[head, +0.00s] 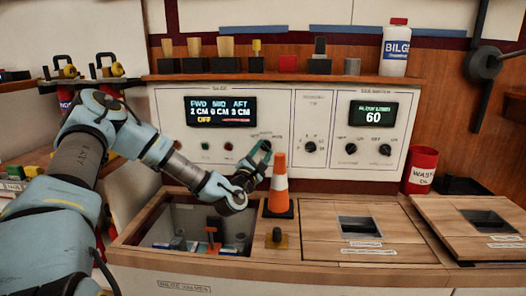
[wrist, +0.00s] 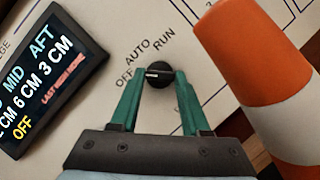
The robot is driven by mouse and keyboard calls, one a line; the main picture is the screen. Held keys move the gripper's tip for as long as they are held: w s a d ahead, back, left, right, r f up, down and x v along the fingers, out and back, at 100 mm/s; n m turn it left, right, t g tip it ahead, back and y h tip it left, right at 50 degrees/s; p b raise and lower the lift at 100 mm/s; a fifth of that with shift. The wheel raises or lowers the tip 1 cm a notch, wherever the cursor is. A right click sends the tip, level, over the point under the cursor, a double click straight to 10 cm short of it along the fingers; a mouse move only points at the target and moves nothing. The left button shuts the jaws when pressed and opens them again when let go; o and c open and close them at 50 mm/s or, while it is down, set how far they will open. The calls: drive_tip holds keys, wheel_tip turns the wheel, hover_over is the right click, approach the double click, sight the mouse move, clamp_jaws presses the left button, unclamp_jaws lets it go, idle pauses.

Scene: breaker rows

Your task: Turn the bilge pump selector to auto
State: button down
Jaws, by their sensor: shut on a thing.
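The bilge pump selector (wrist: 158,75) is a round black knob with a white pointer line, on the pale panel in the wrist view. OFF, AUTO and RUN are printed around it. The white mark lies on the knob's left side, toward the OFF label. My gripper (wrist: 157,80) has its green fingers on both sides of the knob, shut on it. In the head view my gripper (head: 262,156) reaches the panel right of the display and mostly hides the knob. The gauge display (head: 219,111) shows FWD, MID and AFT readings in CM and a yellow OFF.
An orange and white cone (head: 279,186) stands close to the right of my gripper and looms large in the wrist view (wrist: 262,60). An open bilge hatch (head: 180,222) lies below. Other knobs (head: 310,147) sit to the right. A shelf with several items (head: 270,78) runs above.

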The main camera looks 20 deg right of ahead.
drive_tip(key=m+p, duration=0.1)
drive_tip(key=m+g+p, duration=0.1)
drive_tip(key=m, duration=0.1)
drive_tip(key=m+g+p, duration=0.1)
drive_tip(key=m, duration=0.1)
drive_tip(key=shift+a+r+p, duration=0.1)
drive_tip(key=shift+r+p, duration=0.2)
drive_tip(key=shift+r, duration=0.05)
drive_tip(key=shift+m+g+y+p, duration=0.55)
drive_tip(key=shift+m+p, duration=0.6)
drive_tip(key=shift+m, duration=0.55)
drive_tip(key=shift+f+m, duration=0.1)
drive_tip(key=shift+m, duration=0.2)
drive_tip(key=shift+c, duration=1.9)
unclamp_jaws()
drive_tip(key=shift+a, duration=0.15)
drive_tip(key=p+v, duration=0.1)
drive_tip(key=v, duration=0.9)
drive_tip(key=shift+a, duration=0.25)
drive_tip(key=shift+s+g, duration=0.15)
drive_tip(key=shift+g, duration=0.1)
